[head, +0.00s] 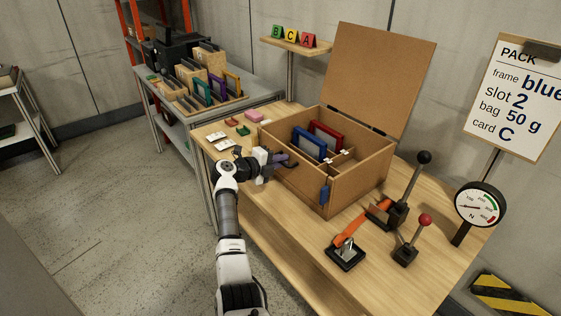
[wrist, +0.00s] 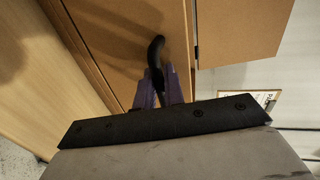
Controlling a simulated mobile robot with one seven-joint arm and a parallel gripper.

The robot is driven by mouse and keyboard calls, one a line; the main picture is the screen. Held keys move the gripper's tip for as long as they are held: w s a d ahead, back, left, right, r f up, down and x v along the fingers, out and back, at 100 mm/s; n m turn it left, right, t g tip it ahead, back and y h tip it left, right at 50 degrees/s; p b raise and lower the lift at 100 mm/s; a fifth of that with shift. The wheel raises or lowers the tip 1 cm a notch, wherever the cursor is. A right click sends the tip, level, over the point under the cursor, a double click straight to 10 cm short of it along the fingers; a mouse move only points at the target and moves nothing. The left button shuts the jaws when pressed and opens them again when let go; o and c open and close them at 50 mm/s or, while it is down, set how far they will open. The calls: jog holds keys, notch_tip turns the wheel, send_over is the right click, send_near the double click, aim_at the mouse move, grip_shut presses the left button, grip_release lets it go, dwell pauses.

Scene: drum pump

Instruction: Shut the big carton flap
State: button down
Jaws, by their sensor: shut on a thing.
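The big carton flap (head: 382,75) stands up, raised behind the open brown carton (head: 352,192) on the wooden table. My gripper (head: 284,160) is at the carton's left side, below its rim and well away from the raised flap. In the wrist view, the purple fingers of my gripper (wrist: 160,85) are shut on a black curved handle (wrist: 156,50) close against brown board. I cannot tell whether the handle is fixed to the board. Inside the carton are a blue frame (head: 309,146), a red frame (head: 327,134) and white cards.
An orange strap with a buckle (head: 346,252), two levers (head: 412,185) and a round gauge (head: 479,205) stand right of the carton. Small coloured blocks (head: 254,116) and white cards (head: 222,144) lie at the table's left. A sign (head: 520,95) stands at right.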

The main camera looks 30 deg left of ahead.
jog(key=c, duration=1.9)
grip_release()
jog(key=shift+r, duration=0.1)
jog(key=b+v, duration=0.3)
jog(key=v, duration=1)
jog(key=shift+s+a, duration=0.1)
jog(key=shift+s, duration=0.25)
jog(key=shift+r, duration=0.15)
